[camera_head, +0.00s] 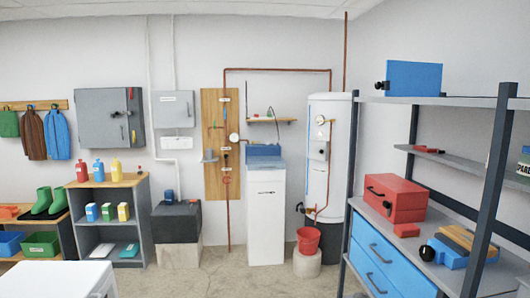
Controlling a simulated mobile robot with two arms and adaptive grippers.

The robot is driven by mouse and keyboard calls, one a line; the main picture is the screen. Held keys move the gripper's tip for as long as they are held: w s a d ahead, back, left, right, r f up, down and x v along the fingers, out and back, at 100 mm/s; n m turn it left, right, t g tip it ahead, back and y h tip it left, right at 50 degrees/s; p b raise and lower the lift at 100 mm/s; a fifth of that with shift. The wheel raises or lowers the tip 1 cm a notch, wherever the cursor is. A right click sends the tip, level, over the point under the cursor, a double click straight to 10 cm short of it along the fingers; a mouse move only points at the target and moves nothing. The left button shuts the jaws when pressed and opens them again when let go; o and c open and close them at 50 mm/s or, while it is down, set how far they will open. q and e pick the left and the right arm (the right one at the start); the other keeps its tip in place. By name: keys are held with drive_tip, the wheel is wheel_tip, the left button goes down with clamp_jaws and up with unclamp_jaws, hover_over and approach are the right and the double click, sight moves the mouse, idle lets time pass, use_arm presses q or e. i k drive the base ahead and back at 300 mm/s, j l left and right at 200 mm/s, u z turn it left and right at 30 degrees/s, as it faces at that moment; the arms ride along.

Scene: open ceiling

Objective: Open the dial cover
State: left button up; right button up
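No part clearly reads as a dial cover at this size. A white upright water heater (329,185) stands at the back wall, right of the middle. A small pale control box (319,150) with a dark spot sits on its front; whether it has a lid, open or shut, I cannot tell. A round gauge (234,138) sits on the wooden pipe board (214,180), and another small round gauge (321,119) is near the heater's top. Neither of my grippers is in view.
A white cabinet (265,215) stands left of the heater. A red bucket (308,240) sits in front of the heater's base. A metal rack (497,160) with a red toolbox (395,197) and blue drawers (378,262) fills the right. Concrete floor (215,272) in the middle is clear.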

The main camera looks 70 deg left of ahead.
sight(317, 149)
drive_tip(key=u, duration=1.8)
drive_tip(key=i+j+u, duration=0.35)
drive_tip(key=i, duration=0.8)
drive_tip(key=i+j+u, duration=0.1)
drive_tip(key=i+u, duration=0.25)
drive_tip(key=i, duration=0.75)
drive_tip(key=i+z, duration=0.1)
drive_tip(key=i, duration=0.95)
drive_tip(key=i+j, duration=0.2)
drive_tip(key=i, duration=0.85)
drive_tip(key=l+z, duration=0.05)
